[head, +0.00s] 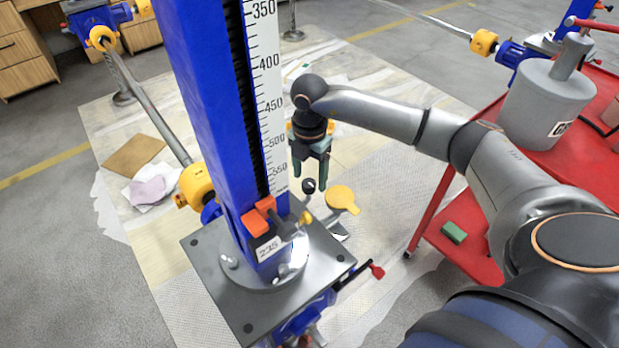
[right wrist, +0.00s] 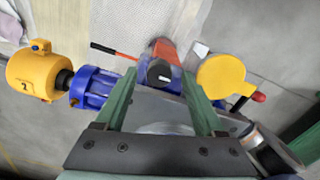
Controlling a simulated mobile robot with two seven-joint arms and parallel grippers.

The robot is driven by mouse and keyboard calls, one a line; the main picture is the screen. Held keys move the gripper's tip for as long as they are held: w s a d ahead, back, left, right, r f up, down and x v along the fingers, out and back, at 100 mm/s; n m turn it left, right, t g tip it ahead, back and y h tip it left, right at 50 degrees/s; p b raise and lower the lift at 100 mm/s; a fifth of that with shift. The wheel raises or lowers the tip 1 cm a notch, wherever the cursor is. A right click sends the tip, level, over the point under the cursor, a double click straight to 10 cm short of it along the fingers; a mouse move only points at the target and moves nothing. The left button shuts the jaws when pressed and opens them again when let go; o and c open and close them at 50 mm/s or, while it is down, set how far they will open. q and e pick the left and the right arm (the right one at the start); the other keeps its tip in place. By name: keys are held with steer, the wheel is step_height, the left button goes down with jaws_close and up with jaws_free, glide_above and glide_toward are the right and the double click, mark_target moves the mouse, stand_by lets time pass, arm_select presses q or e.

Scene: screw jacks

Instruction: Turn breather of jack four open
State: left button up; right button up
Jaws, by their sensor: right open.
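A blue screw jack column (head: 212,110) with a white scale stands on a grey plate (head: 225,285). Its number four cannot be read here. A small black round cap (head: 308,186), which looks like the breather, shows near the plate's far right side. In the right wrist view the cap (right wrist: 159,73) carries a pale mark on its top. My right gripper (head: 309,180) points down over the cap. Its green fingers (right wrist: 160,82) are open, one on each side of the cap in the wrist view; contact cannot be told. My left gripper is not in view.
A yellow round disc (head: 342,198) is close beside the cap. A red-handled lever (head: 376,271) sticks out near the plate. A yellow coupling (head: 196,184) and shaft lie left of the column. A red cart (head: 575,170) with a grey weight (head: 545,105) stands at right.

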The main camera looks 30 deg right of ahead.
steer(key=shift+f, duration=0.55)
jaws_close()
